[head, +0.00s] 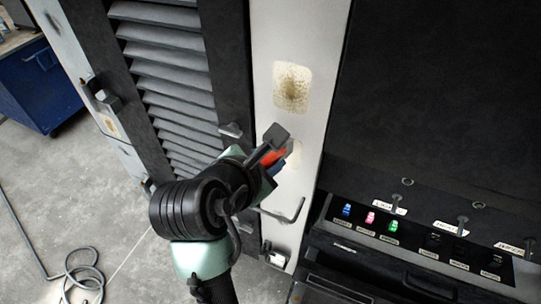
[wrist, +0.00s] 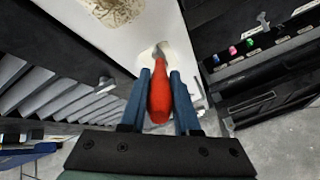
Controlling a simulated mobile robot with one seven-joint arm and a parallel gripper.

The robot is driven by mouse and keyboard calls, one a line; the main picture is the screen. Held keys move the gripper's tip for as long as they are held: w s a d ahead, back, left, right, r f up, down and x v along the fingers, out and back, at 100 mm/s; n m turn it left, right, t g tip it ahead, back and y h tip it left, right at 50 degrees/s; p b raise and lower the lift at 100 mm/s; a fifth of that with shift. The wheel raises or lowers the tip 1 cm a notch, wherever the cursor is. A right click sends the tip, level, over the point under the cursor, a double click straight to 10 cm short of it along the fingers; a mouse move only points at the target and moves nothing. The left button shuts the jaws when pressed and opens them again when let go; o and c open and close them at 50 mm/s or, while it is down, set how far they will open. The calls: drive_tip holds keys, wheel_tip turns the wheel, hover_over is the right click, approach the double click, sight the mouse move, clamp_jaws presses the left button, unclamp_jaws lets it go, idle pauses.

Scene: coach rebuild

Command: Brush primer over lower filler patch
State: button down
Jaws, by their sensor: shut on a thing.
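My gripper (wrist: 159,82) is shut on a red-handled brush (wrist: 160,98), with its blue fingers on both sides of the handle. The red handle also shows in the head view (head: 271,157). The brush's grey tip points away from me and overlaps the pale lower filler patch (wrist: 147,55) in the wrist view; I cannot tell if it touches. In the head view the lower filler patch (head: 294,154) is partly hidden behind my gripper. The larger, speckled tan upper filler patch (head: 292,87) sits above it on the white panel (head: 300,30).
A louvred dark panel (head: 165,60) stands left of the white strip. At right a dark console (head: 370,222) carries blue, pink and green switches. A bent metal handle (head: 285,213) juts out below the lower patch. A cable (head: 82,272) lies coiled on the floor.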

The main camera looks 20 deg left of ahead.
drive_tip(key=shift+r+p, duration=0.45)
drive_tip(key=shift+r, duration=0.35)
drive_tip(key=shift+a+p, duration=0.3)
drive_tip(key=shift+a, duration=0.4)
drive_tip(key=shift+f+b, duration=3.5)
drive_tip(key=shift+f, duration=2.15)
wheel_tip(320, 180, up, 11)
drive_tip(key=a+p, duration=0.1)
drive_tip(key=p, duration=0.8)
drive_tip(key=shift+a+p, duration=0.25)
drive_tip(key=shift+p, duration=0.15)
drive_tip(key=shift+w+r, duration=0.1)
drive_tip(key=s, duration=0.6)
drive_tip(key=shift+s+a, duration=0.1)
drive_tip(key=shift+a, duration=0.05)
